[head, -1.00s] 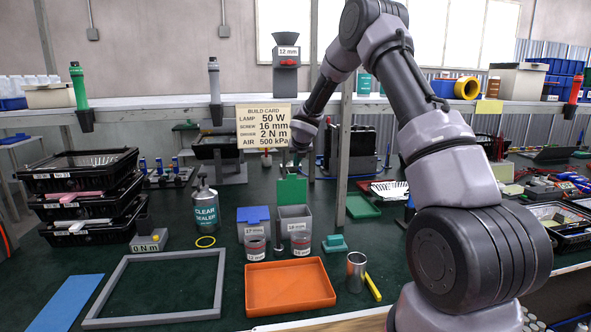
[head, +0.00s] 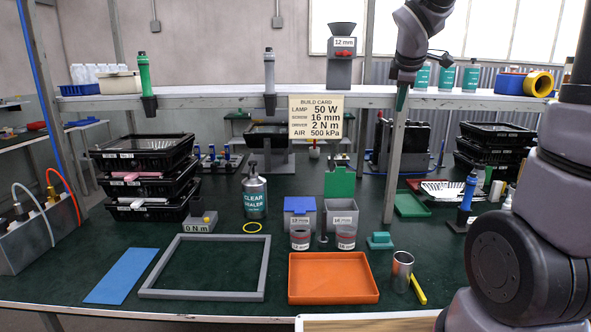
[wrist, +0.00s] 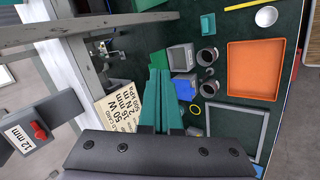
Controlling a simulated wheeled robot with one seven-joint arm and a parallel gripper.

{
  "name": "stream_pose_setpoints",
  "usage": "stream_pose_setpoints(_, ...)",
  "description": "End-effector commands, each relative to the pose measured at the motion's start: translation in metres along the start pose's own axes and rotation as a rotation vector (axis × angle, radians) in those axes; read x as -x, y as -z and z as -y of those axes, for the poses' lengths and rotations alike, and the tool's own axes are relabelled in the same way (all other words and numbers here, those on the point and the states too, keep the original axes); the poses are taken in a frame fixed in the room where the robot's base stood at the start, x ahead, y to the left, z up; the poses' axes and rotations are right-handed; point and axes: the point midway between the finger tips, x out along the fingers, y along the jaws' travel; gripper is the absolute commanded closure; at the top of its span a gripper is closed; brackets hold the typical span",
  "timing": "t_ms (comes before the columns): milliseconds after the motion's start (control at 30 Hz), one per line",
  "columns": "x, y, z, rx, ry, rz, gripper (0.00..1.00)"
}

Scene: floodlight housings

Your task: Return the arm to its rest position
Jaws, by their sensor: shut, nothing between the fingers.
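My gripper (head: 402,98) hangs at the upper right of the head view, in front of the shelf edge and well above the bench. Its green fingers (wrist: 160,95) point down over the bench in the wrist view and are shut with nothing between them. My arm rises at the right side of the head view, and part of it runs out of the top of the picture.
The shelf (head: 220,101) with its post (head: 395,165) and the build card (head: 316,117) stand close to my gripper. Below are an orange tray (head: 333,278), a grey frame (head: 150,293), bins and jars. Stacked black trays (head: 143,163) stand left.

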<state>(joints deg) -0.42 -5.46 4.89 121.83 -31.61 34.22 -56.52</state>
Motion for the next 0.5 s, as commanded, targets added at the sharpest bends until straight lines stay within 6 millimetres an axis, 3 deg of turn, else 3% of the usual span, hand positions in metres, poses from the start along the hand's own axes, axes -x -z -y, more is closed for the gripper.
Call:
stream_pose_setpoints(33, 0.024, -0.01, 0.013, -0.152, 0.005, -0.008, 1.0)
stream_pose_setpoints(200, 0.083, -0.034, 0.065, -0.685, 0.068, -0.043, 1.0)
stream_pose_setpoints(400, 0.133, -0.046, 0.132, -1.254, 0.19, -0.093, 1.0)
stream_pose_setpoints(500, 0.148, -0.048, 0.157, -1.458, 0.253, -0.11, 1.0)
